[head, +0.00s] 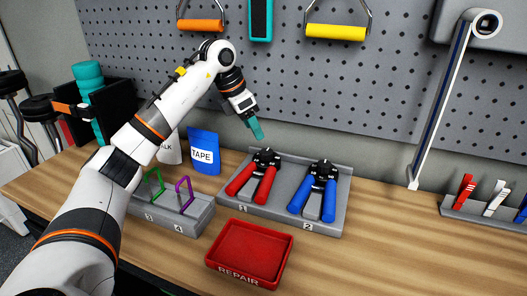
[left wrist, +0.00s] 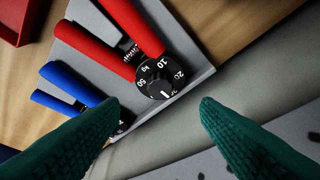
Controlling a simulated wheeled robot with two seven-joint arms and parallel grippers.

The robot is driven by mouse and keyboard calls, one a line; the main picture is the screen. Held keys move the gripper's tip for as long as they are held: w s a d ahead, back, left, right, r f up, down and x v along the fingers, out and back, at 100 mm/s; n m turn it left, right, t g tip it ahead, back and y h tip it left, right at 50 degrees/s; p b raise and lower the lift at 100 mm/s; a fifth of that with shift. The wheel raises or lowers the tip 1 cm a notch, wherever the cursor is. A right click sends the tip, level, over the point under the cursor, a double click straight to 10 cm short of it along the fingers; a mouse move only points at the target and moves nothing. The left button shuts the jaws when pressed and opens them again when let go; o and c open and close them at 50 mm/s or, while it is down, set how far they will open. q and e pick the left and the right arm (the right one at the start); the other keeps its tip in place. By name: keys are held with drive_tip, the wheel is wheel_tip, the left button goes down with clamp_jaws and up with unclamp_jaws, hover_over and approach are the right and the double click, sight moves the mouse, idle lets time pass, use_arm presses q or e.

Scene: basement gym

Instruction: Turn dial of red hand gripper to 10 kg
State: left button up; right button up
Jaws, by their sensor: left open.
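The red hand gripper (head: 265,185) lies in slot 1 of a grey tray (head: 280,218), its black head toward the wall. Its black dial (left wrist: 160,78) faces the left wrist camera, with white 10, 20 and 50 readable around it and a white line near the lower edge. My left gripper (head: 257,130) hangs just above and behind that head in the head view. In the left wrist view its green fingers (left wrist: 160,105) are spread wide and empty, with the dial above the gap between their tips. I see no contact. My right gripper is not in view.
A blue hand gripper (head: 329,200) lies in slot 2, close beside. A red REPAIR tray (head: 250,253) stands in front, and a grey holder with green and purple clips (head: 190,222) at left. A TAPE pouch (head: 204,150) and pegboard (head: 330,90) stand behind. The bench at right is mostly clear.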

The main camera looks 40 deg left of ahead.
sight(265, 152)
use_arm(q)
drive_tip(key=x, duration=0.8)
drive_tip(key=shift+f, duration=0.35)
drive_tip(key=c, duration=1)
